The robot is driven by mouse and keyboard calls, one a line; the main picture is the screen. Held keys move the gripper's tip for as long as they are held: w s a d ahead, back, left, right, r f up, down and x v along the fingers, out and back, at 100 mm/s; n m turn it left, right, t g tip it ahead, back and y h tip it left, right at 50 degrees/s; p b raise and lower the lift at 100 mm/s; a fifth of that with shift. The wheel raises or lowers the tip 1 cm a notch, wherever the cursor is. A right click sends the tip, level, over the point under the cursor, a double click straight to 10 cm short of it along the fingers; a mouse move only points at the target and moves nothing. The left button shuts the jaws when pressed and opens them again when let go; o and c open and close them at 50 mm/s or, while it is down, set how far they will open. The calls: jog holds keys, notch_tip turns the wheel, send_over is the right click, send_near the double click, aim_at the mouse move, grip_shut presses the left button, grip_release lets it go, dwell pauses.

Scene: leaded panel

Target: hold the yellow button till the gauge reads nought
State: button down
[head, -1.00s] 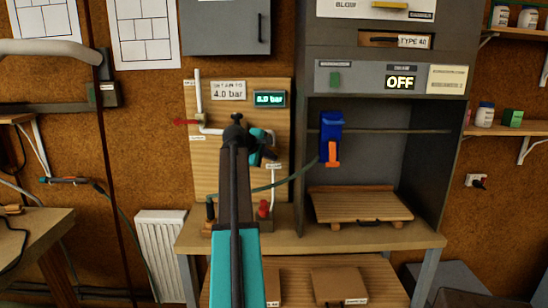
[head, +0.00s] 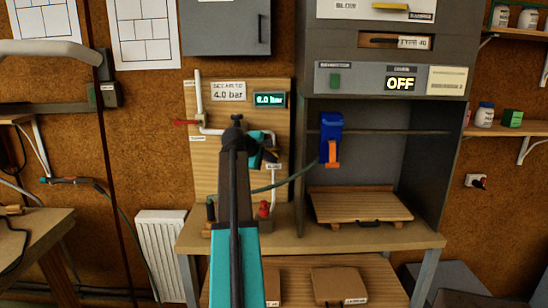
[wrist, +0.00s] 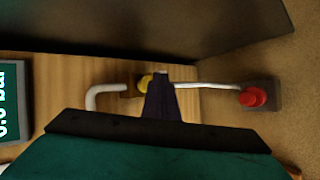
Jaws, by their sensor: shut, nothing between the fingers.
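The yellow button (wrist: 145,83) shows in the wrist view, partly covered by my gripper. My gripper (wrist: 160,78) is shut and empty, its dark tip overlapping the button's right side; I cannot tell whether it presses it. In the head view my gripper and arm hide the button. The gauge (head: 269,99) is a green-lit display on the wooden board (head: 283,125), above the gripper. It seems to read 0.0 bar, though the first digit is blurred. The gauge is also at the wrist view's left edge (wrist: 9,105), cut off and turned sideways.
A sign (head: 228,92) reads 4.0 bar. White pipes (head: 198,95) and a red lever (head: 186,122) are on the board's left. A red knob (wrist: 253,97) stands on a dark base. A grey cabinet (head: 425,150) with a blue tool (head: 331,130) is to the right.

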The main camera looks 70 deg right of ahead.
jog(key=a, duration=0.1)
jog(key=s+a+p, duration=0.1)
jog(key=a, duration=0.1)
jog(key=s+a, duration=0.1)
jog(key=shift+a+p, duration=0.35)
dwell(0.5)
dwell(0.4)
